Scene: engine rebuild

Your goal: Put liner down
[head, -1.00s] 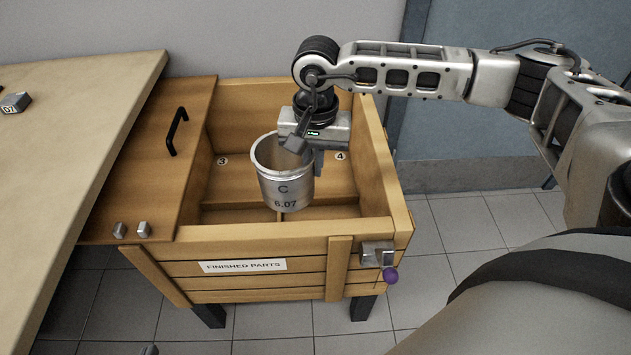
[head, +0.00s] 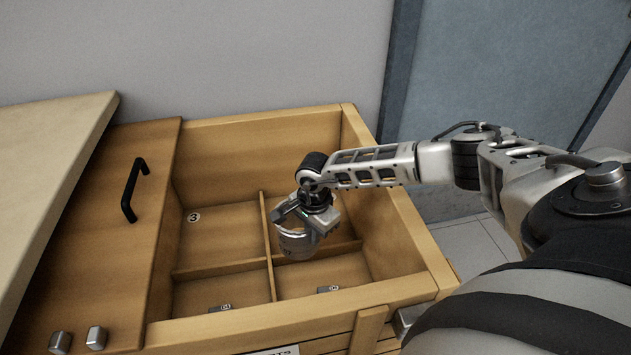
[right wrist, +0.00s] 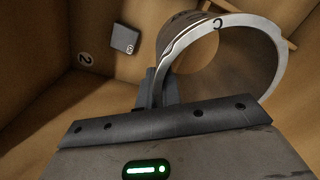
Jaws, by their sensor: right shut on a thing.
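The liner (head: 297,246) is a grey metal cylinder, open at the top, with a letter C on its rim in the right wrist view (right wrist: 245,38). My right gripper (head: 308,222) is shut on its wall and holds it inside the wooden finished-parts crate (head: 240,128). My left gripper is not in view.
The back left compartment, marked 3 (head: 193,217), looks empty. A lid with a black handle (head: 130,190) lies left of the opening, beside a pale tabletop (head: 45,160).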

